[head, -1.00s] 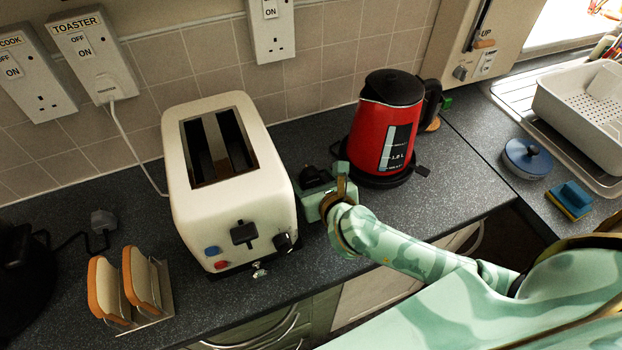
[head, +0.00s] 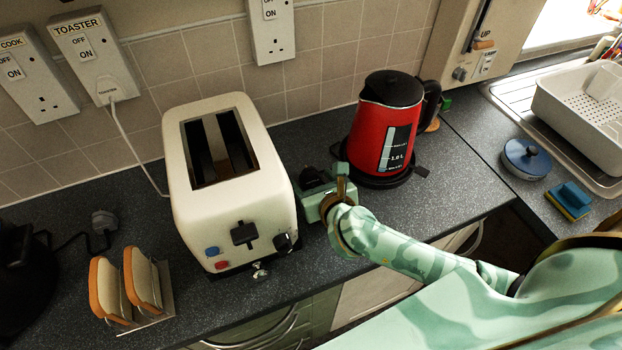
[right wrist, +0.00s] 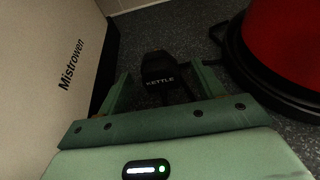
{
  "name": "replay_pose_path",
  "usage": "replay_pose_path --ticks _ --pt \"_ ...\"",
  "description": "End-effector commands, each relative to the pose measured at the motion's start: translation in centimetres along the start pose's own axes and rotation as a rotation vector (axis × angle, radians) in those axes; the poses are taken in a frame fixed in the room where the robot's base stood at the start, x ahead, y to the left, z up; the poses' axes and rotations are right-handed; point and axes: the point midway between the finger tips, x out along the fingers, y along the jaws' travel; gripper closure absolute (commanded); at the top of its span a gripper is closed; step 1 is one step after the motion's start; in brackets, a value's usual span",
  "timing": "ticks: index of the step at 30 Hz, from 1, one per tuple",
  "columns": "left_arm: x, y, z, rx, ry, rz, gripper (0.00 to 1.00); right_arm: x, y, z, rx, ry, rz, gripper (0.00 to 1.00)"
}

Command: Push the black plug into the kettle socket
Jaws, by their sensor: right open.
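The black plug (head: 313,177) lies on the dark worktop between the toaster and the red kettle. In the right wrist view the plug (right wrist: 160,78), marked KETTLE, sits between my fingers. My right gripper (head: 326,190) is open around it. In the right wrist view there is a gap between the gripper's fingers (right wrist: 162,90) and the plug. A white wall socket (head: 271,35) with an OFF/ON switch is above, behind the toaster. The top of its label is cut off, so its name cannot be read. My left gripper is not in view.
The cream toaster (head: 226,180) stands close left of my right gripper, and the red kettle (head: 372,130) on its black base close right. Sockets marked COOK (head: 35,90) and TOASTER (head: 95,60) are at upper left. A toast rack (head: 150,310) is at the front left.

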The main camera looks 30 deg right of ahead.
Motion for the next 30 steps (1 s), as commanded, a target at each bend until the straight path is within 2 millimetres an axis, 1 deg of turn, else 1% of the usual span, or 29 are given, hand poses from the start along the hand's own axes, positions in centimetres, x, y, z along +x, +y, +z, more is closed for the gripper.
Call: replay_pose_path --ticks 6,7,8,9,11,12,13,14,19,30 --pt "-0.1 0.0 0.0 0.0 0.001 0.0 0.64 0.0 0.0 0.0 0.0 0.0 0.0 0.33" --pt "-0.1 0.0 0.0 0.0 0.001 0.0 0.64 0.0 0.0 0.0 0.0 0.0 0.0 0.35" --pt "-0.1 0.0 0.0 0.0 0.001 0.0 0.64 0.0 0.0 0.0 0.0 0.0 0.0 0.44" --pt "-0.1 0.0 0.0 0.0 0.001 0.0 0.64 0.0 0.0 0.0 0.0 0.0 0.0 0.55" --pt "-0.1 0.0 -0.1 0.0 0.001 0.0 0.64 0.0 0.0 0.0 0.0 0.0 0.0 0.72" --pt "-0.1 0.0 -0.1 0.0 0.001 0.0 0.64 0.0 0.0 0.0 0.0 0.0 0.0 0.83" --pt "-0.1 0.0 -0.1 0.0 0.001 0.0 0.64 0.0 0.0 0.0 0.0 0.0 0.0 0.91" --pt "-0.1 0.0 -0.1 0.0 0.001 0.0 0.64 0.0 0.0 0.0 0.0 0.0 0.0 0.94" --pt "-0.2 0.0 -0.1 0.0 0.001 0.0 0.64 -0.2 0.0 -0.1 0.0 0.0 0.0 0.95" --pt "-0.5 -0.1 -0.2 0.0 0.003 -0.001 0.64 -1.6 0.0 -0.7 0.0 0.001 0.0 0.95"
